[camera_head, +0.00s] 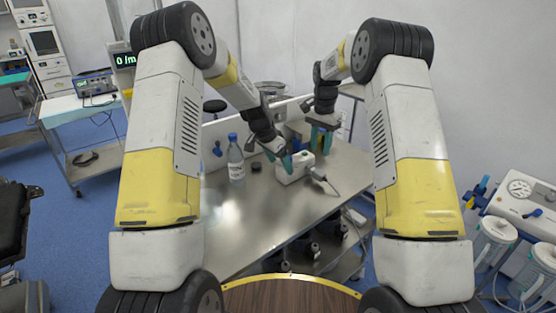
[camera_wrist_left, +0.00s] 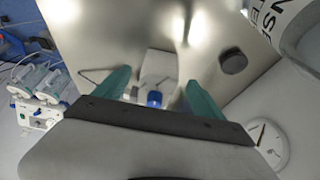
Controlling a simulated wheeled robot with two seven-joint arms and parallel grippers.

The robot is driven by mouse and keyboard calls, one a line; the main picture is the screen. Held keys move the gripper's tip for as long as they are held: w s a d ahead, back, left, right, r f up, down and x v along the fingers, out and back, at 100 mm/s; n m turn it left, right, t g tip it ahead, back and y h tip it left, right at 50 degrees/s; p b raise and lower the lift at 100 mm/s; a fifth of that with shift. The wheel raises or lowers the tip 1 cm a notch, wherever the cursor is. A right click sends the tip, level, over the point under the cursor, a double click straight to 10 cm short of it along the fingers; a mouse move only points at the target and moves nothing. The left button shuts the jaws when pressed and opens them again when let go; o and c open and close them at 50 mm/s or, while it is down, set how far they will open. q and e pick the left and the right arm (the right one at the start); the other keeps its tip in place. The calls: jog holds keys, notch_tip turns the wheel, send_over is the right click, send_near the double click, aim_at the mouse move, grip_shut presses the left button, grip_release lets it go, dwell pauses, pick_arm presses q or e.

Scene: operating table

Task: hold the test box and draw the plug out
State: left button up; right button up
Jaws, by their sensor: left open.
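The white test box (camera_head: 293,168) sits on the steel table. The plug (camera_head: 317,174) is at its right end, with a grey cable running down to the right. My left gripper (camera_head: 278,156) is open at the box's left end. In the left wrist view the box (camera_wrist_left: 159,66) lies between the spread teal fingers, with a blue part at its near end; I cannot tell whether the fingers touch it. My right gripper (camera_head: 320,143) points down behind and right of the box, its teal fingers apart and empty.
A clear bottle with a blue cap (camera_head: 236,162) stands left of the box. A small black disc (camera_head: 256,168) lies between them. The front of the steel table (camera_head: 260,225) is clear. A low panel runs along its back edge.

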aim_at(284, 173)
pick_arm(q)
jog(key=x, duration=0.6)
jog(key=shift+f, duration=0.15)
